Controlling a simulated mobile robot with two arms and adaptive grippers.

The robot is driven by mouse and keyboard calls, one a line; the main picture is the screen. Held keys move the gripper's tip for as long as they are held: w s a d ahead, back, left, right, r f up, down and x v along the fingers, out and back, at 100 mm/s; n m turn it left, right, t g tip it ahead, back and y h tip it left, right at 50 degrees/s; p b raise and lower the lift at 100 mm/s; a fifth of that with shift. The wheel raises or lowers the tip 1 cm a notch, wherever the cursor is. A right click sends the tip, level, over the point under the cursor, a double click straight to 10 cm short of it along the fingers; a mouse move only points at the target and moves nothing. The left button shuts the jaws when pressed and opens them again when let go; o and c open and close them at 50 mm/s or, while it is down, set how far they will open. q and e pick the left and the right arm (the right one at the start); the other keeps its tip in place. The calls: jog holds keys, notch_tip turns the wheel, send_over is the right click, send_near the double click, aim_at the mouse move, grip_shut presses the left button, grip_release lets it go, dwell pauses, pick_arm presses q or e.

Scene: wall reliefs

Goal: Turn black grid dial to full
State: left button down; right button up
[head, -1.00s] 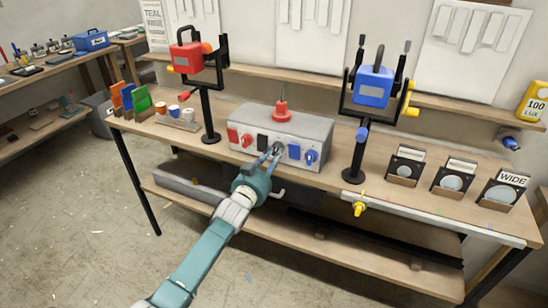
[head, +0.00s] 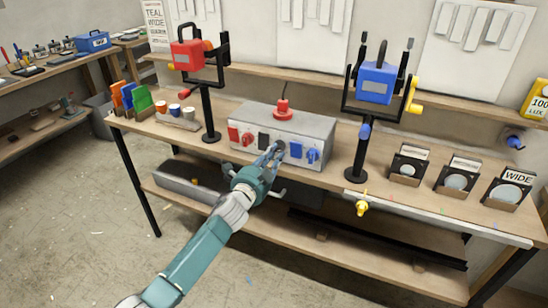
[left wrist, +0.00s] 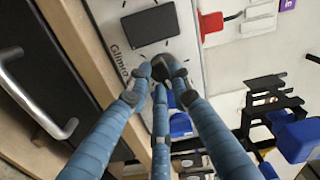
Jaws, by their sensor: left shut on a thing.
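The black dial (head: 281,146) is on the front of the grey control box (head: 313,128), between a black plate and a blue plate. My left gripper (head: 273,154) reaches it from the front, its fingers shut around the dial. In the left wrist view the dark knob (left wrist: 169,68) sits between the fingertips (left wrist: 160,78), which partly cover it. The black plate (head: 263,141) is just left of the dial; it also shows in the left wrist view (left wrist: 151,24). The dial's pointer mark cannot be made out. My right gripper is not in view.
A red dial (head: 247,138) and a blue dial (head: 312,155) flank the held one. A red lamp (head: 187,55) and a blue lamp (head: 376,82) stand on posts either side. A bench handle (left wrist: 38,100) lies below. Free floor is at lower left.

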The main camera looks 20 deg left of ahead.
pick_arm(q)
jog(key=m, duration=1.2)
jog(key=shift+a+r, duration=0.1)
jog(key=shift+a, duration=0.15)
dwell(0.4)
jog(key=c, duration=1.5)
grip_release()
jog(key=shift+c, duration=0.2)
jog(key=shift+s, duration=0.1)
jog(key=s, duration=1.1)
jog(key=shift+s+a, duration=0.25)
jog(key=shift+s, duration=0.15)
